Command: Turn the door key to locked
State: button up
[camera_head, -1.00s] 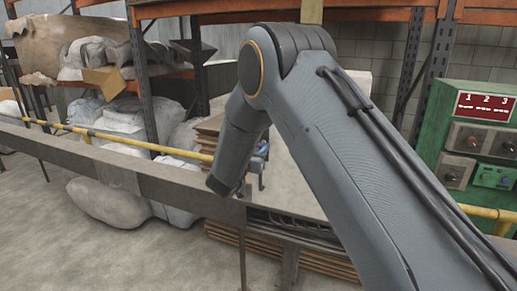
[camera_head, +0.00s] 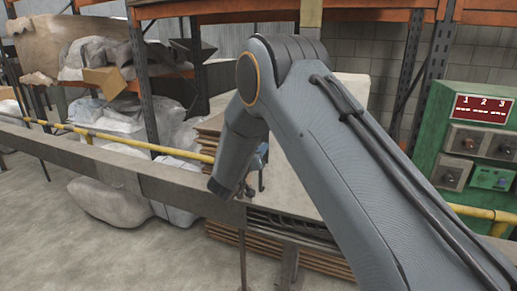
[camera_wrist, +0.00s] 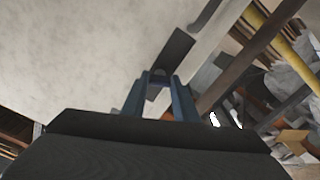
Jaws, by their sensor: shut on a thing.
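In the wrist view my gripper (camera_wrist: 160,77) shows two blue fingers reaching toward a pale flat surface (camera_wrist: 80,50). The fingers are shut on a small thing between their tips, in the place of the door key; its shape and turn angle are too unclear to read. A dark grey flat piece (camera_wrist: 171,52) shows just beyond the fingertips. In the head view my gripper (camera_head: 262,160) shows only as a small bluish part behind my arm, over the pale surface (camera_head: 297,180). The key and its lock are hidden by my arm there.
A grey beam (camera_head: 90,155) and a yellow rail (camera_head: 140,146) run across the left. A green control box (camera_head: 473,150) with knobs and a red display stands at the right. Stacked brown boards (camera_head: 300,258) lie below the pale surface. Racks with wrapped sacks stand behind.

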jog(key=n+p, duration=0.4)
jog(key=n, duration=0.9)
dwell(0.4)
jog(key=o, duration=1.1)
jog(key=shift+c, duration=0.2)
jog(key=b+v, duration=0.2)
jog(key=v, duration=0.5)
jog(key=shift+s+a, duration=0.2)
jog(key=shift+s, duration=0.15)
